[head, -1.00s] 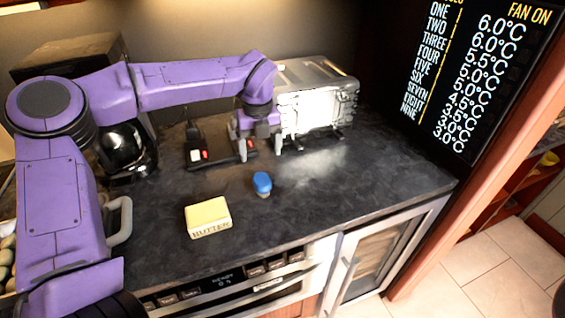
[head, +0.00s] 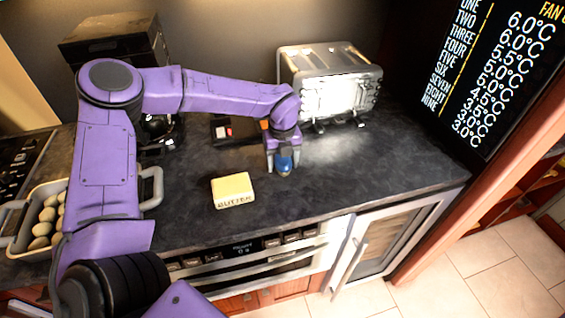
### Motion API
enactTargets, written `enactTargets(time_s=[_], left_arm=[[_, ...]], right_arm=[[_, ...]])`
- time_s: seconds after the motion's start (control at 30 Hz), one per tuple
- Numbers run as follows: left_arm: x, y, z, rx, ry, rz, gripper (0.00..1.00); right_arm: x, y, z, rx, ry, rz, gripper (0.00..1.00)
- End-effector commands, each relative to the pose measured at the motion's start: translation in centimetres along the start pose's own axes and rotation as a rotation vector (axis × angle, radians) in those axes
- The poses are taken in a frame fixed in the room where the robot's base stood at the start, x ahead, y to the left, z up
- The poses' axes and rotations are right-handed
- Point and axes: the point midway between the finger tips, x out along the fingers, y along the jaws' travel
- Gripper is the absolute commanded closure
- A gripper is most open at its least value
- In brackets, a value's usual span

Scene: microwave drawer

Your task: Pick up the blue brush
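The blue brush (head: 284,164) is a small blue-topped thing standing on the dark countertop, right of the butter. My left gripper (head: 283,168) reaches down over it from above, with one finger on each side of the brush. The fingers look spread, and I cannot see clearly whether they touch it. The gripper hides the top of the brush. My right gripper is not in view.
A yellow butter block (head: 233,190) lies left of the brush. A silver toaster oven (head: 335,90) stands behind, with a dark scale-like device (head: 222,131) to its left. An egg tray (head: 42,222) is at far left. The countertop (head: 390,170) is clear at right.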

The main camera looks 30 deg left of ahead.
Motion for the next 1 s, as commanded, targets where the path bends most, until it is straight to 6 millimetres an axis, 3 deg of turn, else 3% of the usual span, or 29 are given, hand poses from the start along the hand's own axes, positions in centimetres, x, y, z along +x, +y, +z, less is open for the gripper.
enactTargets(time_s=[0.03,0.1,0.53,0.67,0.87,1.0], left_arm=[[0.0,0.0,0.0,0.001,0.000,0.000,0.52],[0.0,0.0,0.0,0.001,0.000,0.000,0.74],[-1.0,-0.1,0.0,0.002,-0.001,-0.002,0.75],[-3.4,0.0,-0.1,0.000,-0.002,-0.006,0.75],[-8.8,3.4,-3.5,0.002,-0.004,-0.012,0.75],[-10.6,6.3,-6.5,0.003,-0.001,-0.009,0.75]], right_arm=[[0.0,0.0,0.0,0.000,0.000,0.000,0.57],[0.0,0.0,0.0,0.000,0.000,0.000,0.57],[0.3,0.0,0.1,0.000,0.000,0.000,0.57],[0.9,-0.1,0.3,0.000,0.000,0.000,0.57],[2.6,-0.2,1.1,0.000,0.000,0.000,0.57],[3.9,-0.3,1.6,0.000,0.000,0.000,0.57]])
